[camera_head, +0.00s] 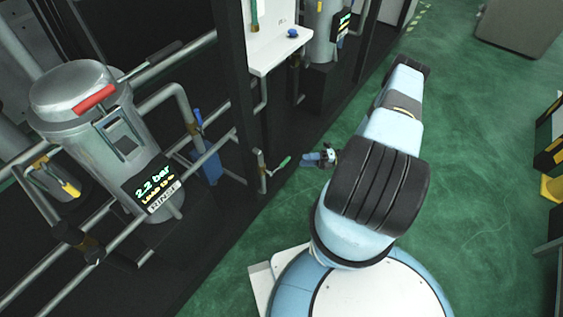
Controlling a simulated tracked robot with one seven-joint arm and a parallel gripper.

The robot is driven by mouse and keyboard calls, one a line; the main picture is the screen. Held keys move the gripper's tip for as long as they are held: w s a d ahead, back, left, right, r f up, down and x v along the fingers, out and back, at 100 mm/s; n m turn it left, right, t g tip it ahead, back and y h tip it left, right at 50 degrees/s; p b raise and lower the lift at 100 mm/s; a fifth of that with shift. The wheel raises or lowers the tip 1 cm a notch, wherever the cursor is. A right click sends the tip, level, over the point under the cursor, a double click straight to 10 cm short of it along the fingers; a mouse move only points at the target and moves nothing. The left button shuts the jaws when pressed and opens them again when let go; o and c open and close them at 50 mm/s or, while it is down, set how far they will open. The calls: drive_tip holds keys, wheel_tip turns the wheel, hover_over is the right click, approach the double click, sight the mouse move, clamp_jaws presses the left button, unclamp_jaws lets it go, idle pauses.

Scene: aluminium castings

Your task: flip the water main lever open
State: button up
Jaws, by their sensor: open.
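A small lever with a green handle (281,163) sits on a thin vertical pipe (263,172) low at the centre of the head view. The handle slants up to the right, away from the pipe. A blue-handled lever (198,118) stands on piping further left. No label shows which one is the water main. My gripper (310,160) is open, a little to the right of the green handle and apart from it. Its fingers are small in this view and point left toward the handle.
A grey tank (95,110) with a red handle (93,100) and a pressure display reading 2.2 bar (152,190) stands at left, with a yellow handle (70,188) beside it. Pipes and a dark frame post (232,70) border the levers. Green floor (470,130) is clear at right.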

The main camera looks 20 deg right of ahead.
sight(280, 166)
drive_tip(key=x, duration=1.1)
drive_tip(key=shift+a, duration=0.35)
drive_tip(key=shift+c, duration=0.2)
clamp_jaws()
drive_tip(key=shift+d, duration=0.25)
